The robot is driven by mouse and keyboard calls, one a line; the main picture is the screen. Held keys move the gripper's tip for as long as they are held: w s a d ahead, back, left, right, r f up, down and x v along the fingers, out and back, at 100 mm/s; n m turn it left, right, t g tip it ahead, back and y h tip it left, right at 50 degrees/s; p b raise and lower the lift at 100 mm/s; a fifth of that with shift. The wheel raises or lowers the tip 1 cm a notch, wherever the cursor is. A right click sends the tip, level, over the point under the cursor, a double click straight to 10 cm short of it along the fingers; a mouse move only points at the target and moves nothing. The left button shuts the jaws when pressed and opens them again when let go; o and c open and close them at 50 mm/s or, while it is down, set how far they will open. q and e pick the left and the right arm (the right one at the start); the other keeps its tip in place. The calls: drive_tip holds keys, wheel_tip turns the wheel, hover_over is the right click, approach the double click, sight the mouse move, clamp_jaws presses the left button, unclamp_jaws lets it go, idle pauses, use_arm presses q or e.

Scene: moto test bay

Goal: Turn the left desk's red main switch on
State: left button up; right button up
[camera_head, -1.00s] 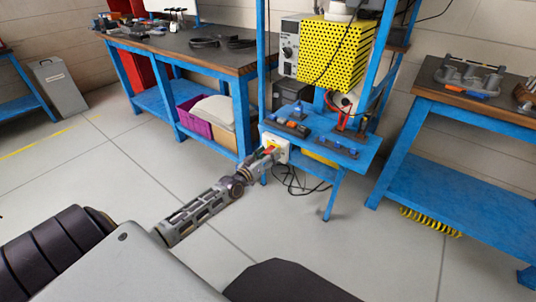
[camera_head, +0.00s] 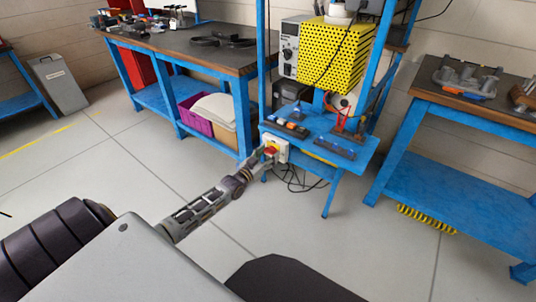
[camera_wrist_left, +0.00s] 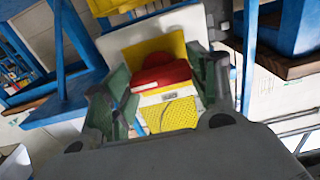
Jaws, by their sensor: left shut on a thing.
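The red main switch (camera_head: 271,150) sits on a yellow plate on a white box (camera_head: 283,148) at the near left side of the blue desk (camera_head: 325,138). In the left wrist view the red knob (camera_wrist_left: 160,74) stands in front of its yellow plate (camera_wrist_left: 150,53), with a small label below it. My left gripper (camera_head: 266,155) reaches the box from the front left. Its two fingers (camera_wrist_left: 163,82) stand on either side of the knob and are shut on it. The exact contact of the fingertips is hard to see. My right gripper is not in view.
Loose black cables (camera_head: 295,181) hang below the box. A long workbench (camera_head: 185,50) stands behind at the left, with a purple crate (camera_head: 193,122) on its shelf. Another blue bench (camera_head: 450,175) stands at the right. The floor between is clear.

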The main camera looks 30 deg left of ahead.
use_arm(q)
drive_tip(key=o, duration=1)
drive_tip(key=shift+s, duration=0.1)
drive_tip(key=shift+s+a, duration=0.15)
drive_tip(key=shift+s, duration=1.8)
drive_tip(key=shift+s+a, duration=0.2)
drive_tip(key=shift+s, duration=1.8)
drive_tip(key=shift+s+a, duration=0.15)
drive_tip(key=shift+s, duration=1.8)
drive_tip(key=shift+f, duration=0.1)
